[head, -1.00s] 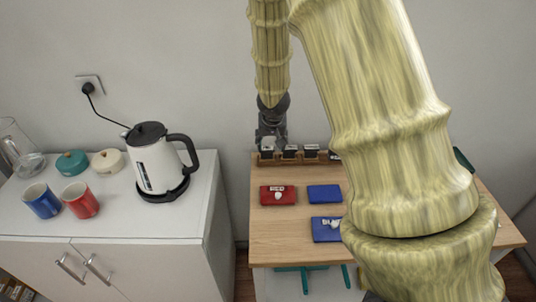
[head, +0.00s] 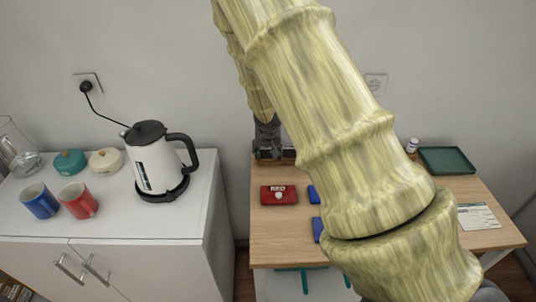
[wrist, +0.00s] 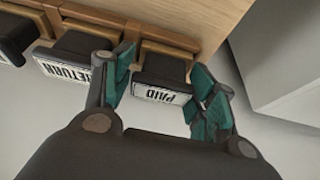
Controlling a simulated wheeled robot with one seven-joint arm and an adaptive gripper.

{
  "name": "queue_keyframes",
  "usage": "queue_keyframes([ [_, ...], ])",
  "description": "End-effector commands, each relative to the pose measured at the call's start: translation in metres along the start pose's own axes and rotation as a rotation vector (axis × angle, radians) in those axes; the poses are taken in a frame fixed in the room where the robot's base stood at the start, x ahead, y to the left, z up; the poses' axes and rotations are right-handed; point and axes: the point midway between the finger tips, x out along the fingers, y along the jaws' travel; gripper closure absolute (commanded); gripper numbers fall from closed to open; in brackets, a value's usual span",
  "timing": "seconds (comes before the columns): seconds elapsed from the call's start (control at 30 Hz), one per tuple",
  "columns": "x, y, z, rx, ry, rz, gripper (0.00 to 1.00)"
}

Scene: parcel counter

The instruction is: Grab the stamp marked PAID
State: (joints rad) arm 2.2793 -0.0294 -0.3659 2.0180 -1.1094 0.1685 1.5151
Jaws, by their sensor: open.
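The PAID stamp (wrist: 164,82) is in the wrist view, a dark block with a white label, upside down in the picture, set in a wooden rack (wrist: 165,47). My gripper (wrist: 165,90) is open, one teal-padded finger on each side of the stamp. I cannot tell whether either finger touches it. The RETURN stamp (wrist: 68,62) stands just left of the left finger. In the head view, my gripper (head: 268,146) is at the back left of the wooden table, by the rack. My arm hides most of the rack there.
On the wooden table (head: 262,230) are a red pad (head: 279,197), partly hidden blue pads (head: 313,194), a green tray (head: 447,160), a white bottle (head: 412,146) and a paper (head: 479,215). A white cabinet (head: 110,215) with a kettle (head: 158,165) and mugs stands left.

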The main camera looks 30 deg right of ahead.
Motion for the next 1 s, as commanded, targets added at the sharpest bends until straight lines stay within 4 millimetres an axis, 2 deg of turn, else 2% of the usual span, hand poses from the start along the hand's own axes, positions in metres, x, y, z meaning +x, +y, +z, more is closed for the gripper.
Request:
queue_keyframes([
  [0.23,0.0,0.0,0.0,0.0,0.0,0.0,0.45],
  [0.4,0.0,0.0,0.0,0.0,0.0,0.0,0.73],
  [0.77,-0.003,0.0,-0.001,0.0,0.0,0.0,0.74],
  [1.0,-0.025,-0.001,-0.011,0.003,0.001,-0.004,0.74],
])
